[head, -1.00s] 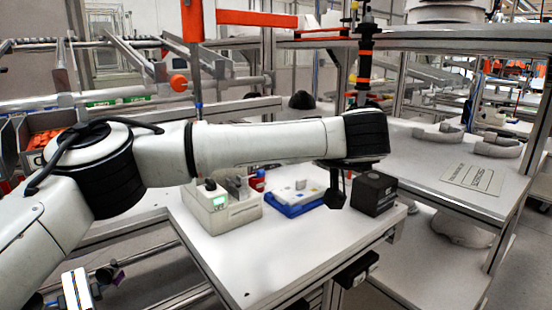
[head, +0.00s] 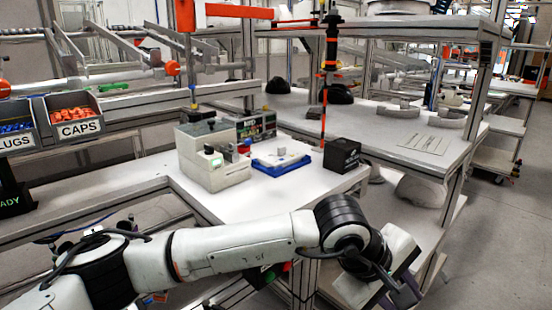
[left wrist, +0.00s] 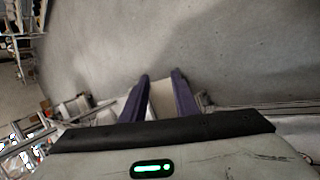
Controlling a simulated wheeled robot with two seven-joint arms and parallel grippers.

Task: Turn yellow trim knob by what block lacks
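A beige instrument box (head: 228,175) with a small green-lit display stands on the white table. A dark knob-like part (head: 211,123) shows on top of its taller rear part; I cannot make out a yellow knob. A small pale block (head: 281,153) sits on a white plate in a blue tray (head: 272,169) to its right. A black block (head: 341,156) stands right of the tray. My left gripper (head: 408,292) is low at the front right, away from these things. In the left wrist view its two purple fingers (left wrist: 160,73) are apart, with floor beyond. My right gripper is not in view.
The white table (head: 225,207) is bare in front of the instrument. A dark labelled unit (head: 257,126) stands behind it. Bins of orange caps (head: 75,118) and blue plugs (head: 14,128) are at the left. A grey shelf (head: 420,142) with curved shells is at the right.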

